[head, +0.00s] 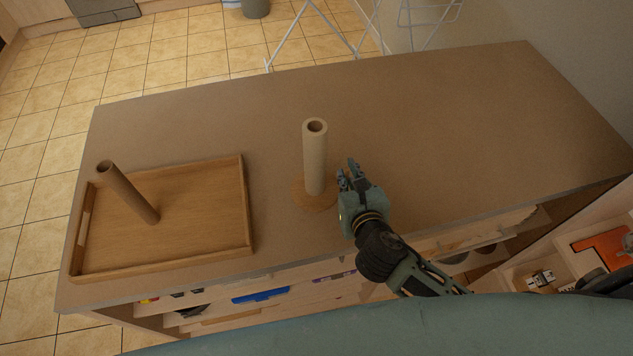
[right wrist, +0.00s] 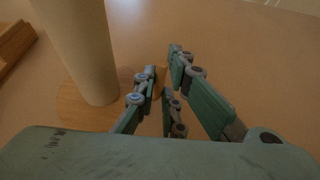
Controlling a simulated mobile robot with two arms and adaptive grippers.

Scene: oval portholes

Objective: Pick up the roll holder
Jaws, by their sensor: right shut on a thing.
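The roll holder is a pale upright tube (head: 315,158) on a thin round wooden base (head: 318,203), standing on the brown countertop. My right gripper (head: 349,172) is low at the right side of this base, with its fingers shut on the base's edge. In the right wrist view, the tube (right wrist: 82,50) rises to the left of the fingers (right wrist: 165,75), apart from them. The base (right wrist: 85,115) reaches toward the fingers, which partly hide its edge, so the exact contact is hard to see. My left gripper is not in view.
A wooden tray (head: 205,180) lies on the left of the countertop (head: 450,120), with a darker brown tube (head: 130,193) in it. The countertop's back and right are clear. Shelves with small items (head: 262,295) are below the front edge.

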